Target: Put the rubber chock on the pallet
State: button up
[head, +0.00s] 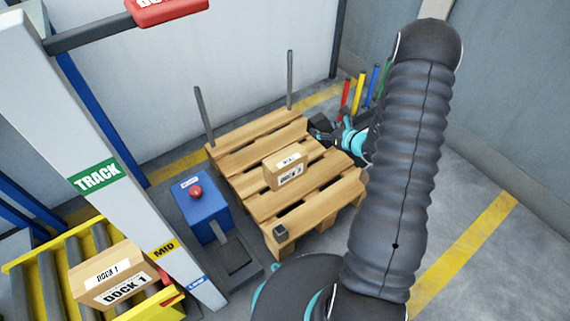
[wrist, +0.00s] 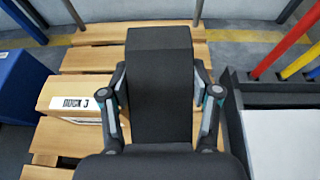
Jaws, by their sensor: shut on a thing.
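The black rubber chock (wrist: 160,85) is a dark block in the middle of the wrist view, between the two fingers of my gripper (wrist: 162,100). My gripper is shut on it. In the head view my gripper (head: 340,134) is at the pallet's far right corner, partly hidden by my arm, and the dark chock (head: 319,125) shows at its tip. The wooden pallet (head: 239,146) lies below and beside it; it also shows in the wrist view (wrist: 90,58). I cannot tell whether the chock touches the boards.
A DOCK 3 carton (head: 285,171) sits mid-pallet. Two grey posts (head: 203,115) rise along the far edge. A blue button box (head: 202,208) stands left; coloured posts (head: 360,90) stand behind my gripper.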

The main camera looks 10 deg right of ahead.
jog(key=w+d+f+b, duration=0.15)
jog(key=d+f, duration=0.35)
jog(key=d, duration=0.6)
jog(key=b, duration=0.2)
send_over(315, 158)
notch_tip(315, 158, down, 7)
jog(key=shift+w+d+r, duration=0.1)
jog(key=shift+f, duration=2.05)
jog(key=shift+b, duration=0.3)
jog(key=shift+f, duration=0.15)
jog(key=o, duration=1.3)
